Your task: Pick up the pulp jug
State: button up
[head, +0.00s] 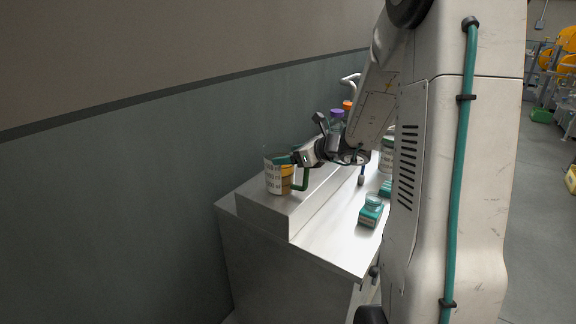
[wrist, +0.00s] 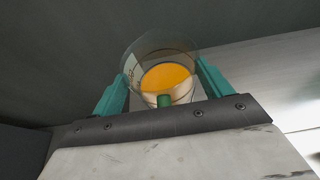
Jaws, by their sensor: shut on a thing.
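The pulp jug (head: 273,178) is a clear measuring jug with printed marks, a green handle and orange contents. It is upright at the left end of the raised white ledge; I cannot tell whether its base touches the ledge. My gripper (head: 284,160) reaches it from the right, near its upper part. In the wrist view the jug (wrist: 165,75) sits between the two teal fingers of my gripper (wrist: 164,88), which are shut on it. Its orange contents and the green handle show there. The jug's lower outside is hidden in the wrist view.
The white counter (head: 318,240) has a raised ledge at the wall. A teal device with a glass dish (head: 371,208) stands on the counter to the right. Purple-capped (head: 337,114) and orange-capped (head: 347,105) containers stand behind my arm. A wall lies close on the left.

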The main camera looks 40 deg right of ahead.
jog(key=shift+r, duration=0.2)
jog(key=s+d+r, duration=0.4)
jog(key=s+d, duration=0.7)
jog(key=shift+d+r, duration=0.35)
